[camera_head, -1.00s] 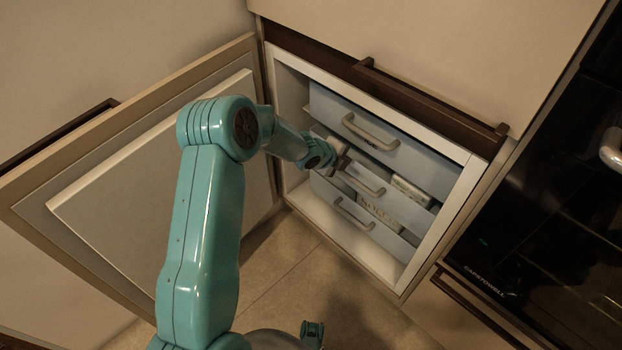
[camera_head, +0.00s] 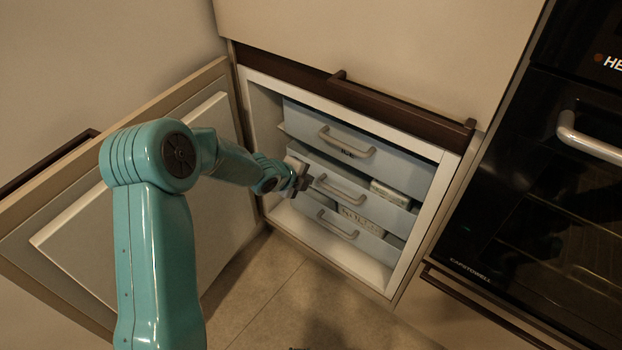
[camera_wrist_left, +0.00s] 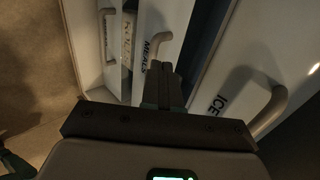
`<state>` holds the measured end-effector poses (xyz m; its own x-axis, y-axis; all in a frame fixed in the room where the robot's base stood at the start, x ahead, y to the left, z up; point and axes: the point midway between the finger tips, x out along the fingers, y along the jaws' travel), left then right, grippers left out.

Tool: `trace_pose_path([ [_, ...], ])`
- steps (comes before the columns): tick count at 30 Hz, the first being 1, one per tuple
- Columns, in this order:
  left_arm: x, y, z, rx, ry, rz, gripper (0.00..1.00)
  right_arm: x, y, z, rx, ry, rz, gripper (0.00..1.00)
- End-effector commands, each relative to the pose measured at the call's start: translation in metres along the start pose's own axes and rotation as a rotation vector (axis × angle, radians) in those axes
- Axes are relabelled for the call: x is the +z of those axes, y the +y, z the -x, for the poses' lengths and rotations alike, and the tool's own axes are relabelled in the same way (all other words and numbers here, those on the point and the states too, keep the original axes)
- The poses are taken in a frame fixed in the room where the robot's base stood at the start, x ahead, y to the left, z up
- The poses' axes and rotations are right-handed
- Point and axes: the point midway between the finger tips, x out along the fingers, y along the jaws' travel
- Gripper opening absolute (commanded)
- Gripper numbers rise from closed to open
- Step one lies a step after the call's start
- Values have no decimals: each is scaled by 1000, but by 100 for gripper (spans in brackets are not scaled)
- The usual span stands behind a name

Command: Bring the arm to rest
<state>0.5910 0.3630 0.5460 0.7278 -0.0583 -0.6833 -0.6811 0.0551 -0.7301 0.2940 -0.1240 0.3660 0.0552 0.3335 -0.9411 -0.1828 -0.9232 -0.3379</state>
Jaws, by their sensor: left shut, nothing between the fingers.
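My left arm comes in from the left in the head view. Its gripper (camera_head: 303,182) is in front of the open cabinet's drawers, by the left end of the middle drawer's handle (camera_head: 340,189). In the left wrist view the fingers (camera_wrist_left: 163,84) are together with nothing between them, pointing toward the drawer marked MEALS (camera_wrist_left: 172,20). I cannot tell whether the fingertips touch the drawer front.
The cabinet door (camera_head: 130,190) stands open at the left. The top drawer, marked ICE (camera_head: 385,150), and a lower drawer (camera_head: 310,215) fill the cabinet (camera_head: 262,110). Packages (camera_head: 390,193) show in the drawers. A black oven (camera_head: 500,190) stands at the right. Bare floor (camera_head: 290,285) lies below.

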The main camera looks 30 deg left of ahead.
Motion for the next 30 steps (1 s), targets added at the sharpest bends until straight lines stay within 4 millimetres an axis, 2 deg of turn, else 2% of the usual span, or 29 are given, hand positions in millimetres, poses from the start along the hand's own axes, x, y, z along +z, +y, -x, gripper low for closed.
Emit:
trace_pose_path([
  [3, 0, -2, 24, 0, -1, 0, 0, 2, -3, 6, 0, -4, 4, 43],
  [7, 0, -2, 40, -1, -1, -1, 0, 3, -5, 10, -1, -6, 7, 43],
  [16, 0, 2, 48, 0, 1, -1, 0, 3, -6, 10, -1, -8, 9, 43],
  [18, -8, 1, 45, 1, 14, -9, 0, 3, -6, 10, -1, -8, 9, 43],
  [20, -24, 6, 36, 18, 45, -20, 0, 3, -6, 10, -1, -8, 9, 43],
  [23, -71, 38, 16, 94, 133, -19, 0, 3, -6, 10, -1, -8, 8, 43],
  [26, -133, 94, 4, 226, 229, 83, 0, 3, -6, 10, -1, -8, 8, 43],
  [27, -157, 118, 4, 289, 255, 165, 0, 3, -6, 10, -1, -8, 8, 43],
  [29, -191, 156, 8, 398, 270, 327, 0, 3, -6, 10, -1, -8, 8, 43],
  [30, -212, 182, 15, 478, 262, 451, 0, 3, -6, 10, -1, -8, 8, 43],
])
